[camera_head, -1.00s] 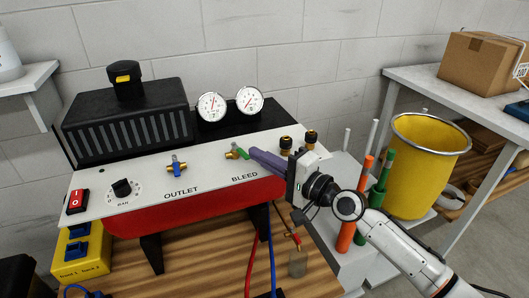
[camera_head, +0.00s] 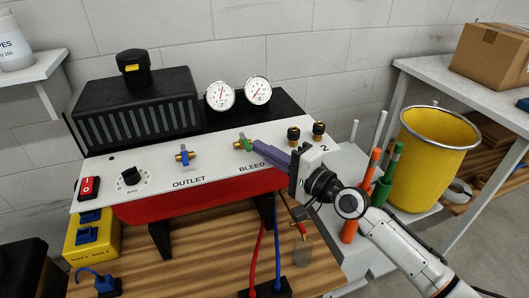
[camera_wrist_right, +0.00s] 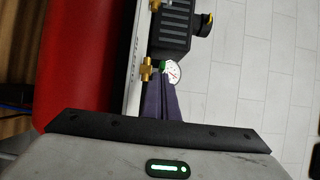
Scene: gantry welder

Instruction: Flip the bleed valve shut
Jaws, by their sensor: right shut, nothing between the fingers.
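The bleed valve (camera_head: 243,143) is a small brass fitting with a green handle on the white panel, above the word BLEED. My right gripper (camera_head: 256,146) has purple fingers, shut and empty. Their tips are right beside the green handle, on its right; I cannot tell if they touch it. In the right wrist view the shut fingers (camera_wrist_right: 161,92) point at the green handle (camera_wrist_right: 162,66), which is partly hidden behind them. A brass fitting (camera_wrist_right: 147,69) shows just left of the fingertips. My left gripper is not in view.
The outlet valve (camera_head: 183,155) with a blue handle sits to the left. Two gauges (camera_head: 257,90) stand behind the bleed valve. Black-and-brass fittings (camera_head: 293,135) are close to my right gripper. Orange and green cylinders (camera_head: 388,175) and a yellow bin (camera_head: 437,155) stand at the right.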

